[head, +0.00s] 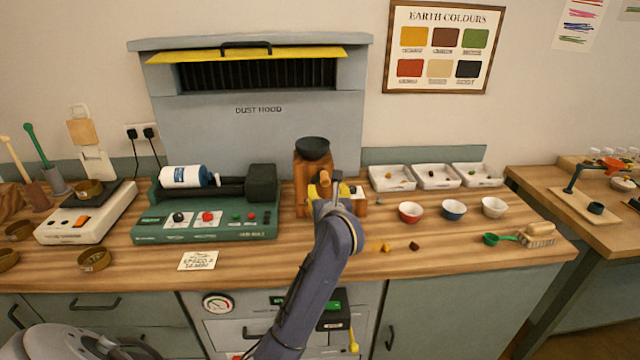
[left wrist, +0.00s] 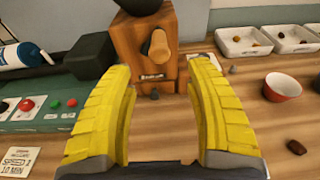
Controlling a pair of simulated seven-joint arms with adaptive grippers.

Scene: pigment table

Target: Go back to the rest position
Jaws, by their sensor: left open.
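My left gripper (head: 325,187) is in front of the wooden mill (head: 303,172) with the black bowl (head: 312,147) on top. In the left wrist view its two yellow fingers (left wrist: 163,115) stand wide apart with nothing between them but bare worktop and the mill's lower front. The mill (left wrist: 148,50) and its round wooden knob (left wrist: 158,45) are just beyond the fingertips. In the head view my left arm hides part of the mill. My right gripper is in neither view.
The green roller machine (head: 210,222) with a white and blue jar (head: 185,177) is left of the mill. Red (head: 411,212), blue (head: 453,209) and white (head: 493,207) bowls stand to the right, before three white trays (head: 436,177). Small lumps (head: 414,246) lie near the front edge.

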